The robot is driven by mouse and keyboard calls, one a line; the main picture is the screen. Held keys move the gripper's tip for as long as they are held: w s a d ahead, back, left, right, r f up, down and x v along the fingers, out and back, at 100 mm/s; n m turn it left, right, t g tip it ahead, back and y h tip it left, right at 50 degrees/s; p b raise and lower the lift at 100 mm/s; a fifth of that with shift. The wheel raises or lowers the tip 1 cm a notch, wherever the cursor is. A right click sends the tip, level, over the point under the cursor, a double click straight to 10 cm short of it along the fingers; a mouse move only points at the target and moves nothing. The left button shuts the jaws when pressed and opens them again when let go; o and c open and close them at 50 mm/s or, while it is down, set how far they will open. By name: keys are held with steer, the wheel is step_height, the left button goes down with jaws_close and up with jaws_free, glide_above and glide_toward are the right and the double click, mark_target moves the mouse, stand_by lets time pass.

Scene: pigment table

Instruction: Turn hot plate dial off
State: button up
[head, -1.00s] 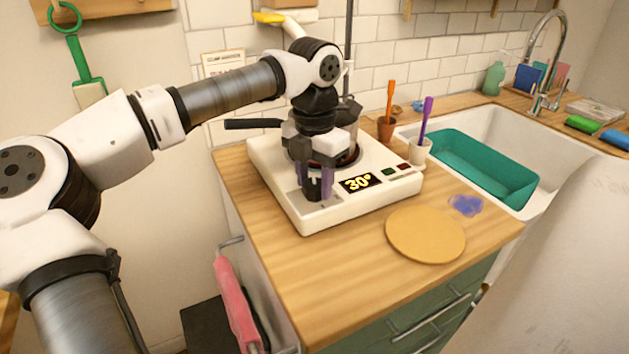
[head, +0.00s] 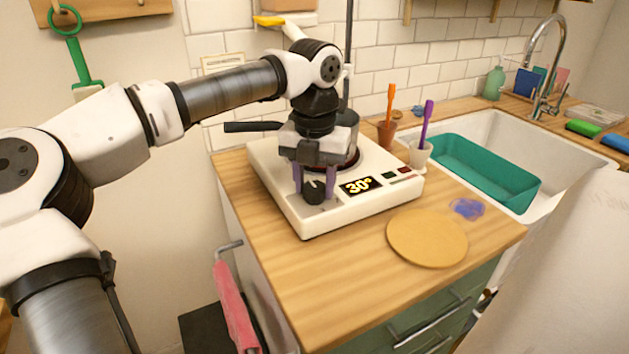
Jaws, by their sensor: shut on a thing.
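The white hot plate (head: 290,212) stands on the wooden counter. Its lit display (head: 361,186) reads 30°. The dark dial (head: 314,193) is on the plate's front left top, with a pale mark on its upper side. My gripper (head: 314,186) points down over it, with one purple finger on each side, shut on the dial. A pot with a dark handle (head: 252,127) stands on the heating ring, partly hidden behind my gripper.
A round wooden board (head: 427,238) and a purple smear (head: 467,208) lie right of the hot plate. Cups with an orange brush (head: 390,103) and a purple brush (head: 427,118) stand behind. The sink (head: 500,128) holds a teal tub (head: 483,170).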

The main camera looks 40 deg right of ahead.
mark_target(314, 186)
steer(key=o, duration=1)
step_height(314, 186, up, 14)
steer(key=shift+f, duration=0.1)
stand_by(0.5)
